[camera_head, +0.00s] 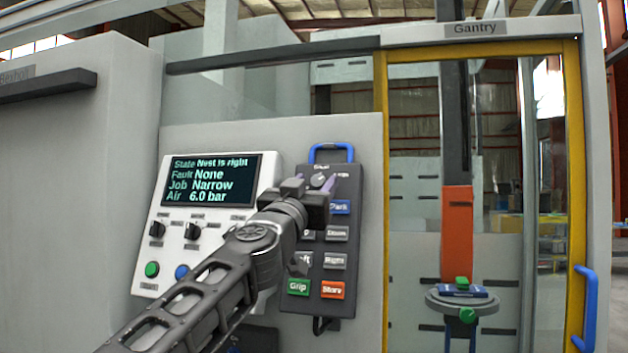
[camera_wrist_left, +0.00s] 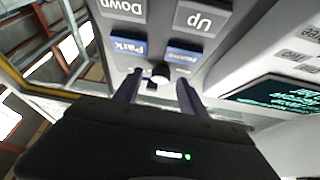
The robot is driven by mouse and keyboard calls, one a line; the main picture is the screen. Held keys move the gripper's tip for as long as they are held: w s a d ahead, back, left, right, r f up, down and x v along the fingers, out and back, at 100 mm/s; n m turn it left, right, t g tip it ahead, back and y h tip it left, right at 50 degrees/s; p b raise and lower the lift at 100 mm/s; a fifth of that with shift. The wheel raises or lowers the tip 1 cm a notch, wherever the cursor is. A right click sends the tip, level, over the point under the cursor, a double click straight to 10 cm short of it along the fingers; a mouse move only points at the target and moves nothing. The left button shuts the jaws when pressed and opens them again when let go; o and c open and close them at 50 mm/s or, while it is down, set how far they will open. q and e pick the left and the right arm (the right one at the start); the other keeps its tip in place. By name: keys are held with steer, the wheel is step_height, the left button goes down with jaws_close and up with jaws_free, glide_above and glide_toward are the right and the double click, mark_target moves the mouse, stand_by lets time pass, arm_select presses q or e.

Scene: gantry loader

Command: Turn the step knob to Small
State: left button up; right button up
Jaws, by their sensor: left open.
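The step knob (camera_head: 319,180) is a small round knob at the top of the dark pendant panel (camera_head: 313,262). A label sits above it, too small to read surely. My left gripper (camera_head: 321,188) is at the top of the pendant, in front of the knob and partly covering the area below it. In the left wrist view the dark knob (camera_wrist_left: 160,73) lies between the tips of my open left gripper (camera_wrist_left: 159,82), with a gap to each finger. I cannot tell which setting the knob points to. My right gripper is not in view.
A blue handle (camera_head: 331,147) tops the pendant. A control panel with a screen (camera_head: 210,180) stands left. A yellow-framed gantry door (camera_head: 381,220) is right.

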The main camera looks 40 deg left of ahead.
arm_select(q)
jaws_close()
stand_by(0.6)
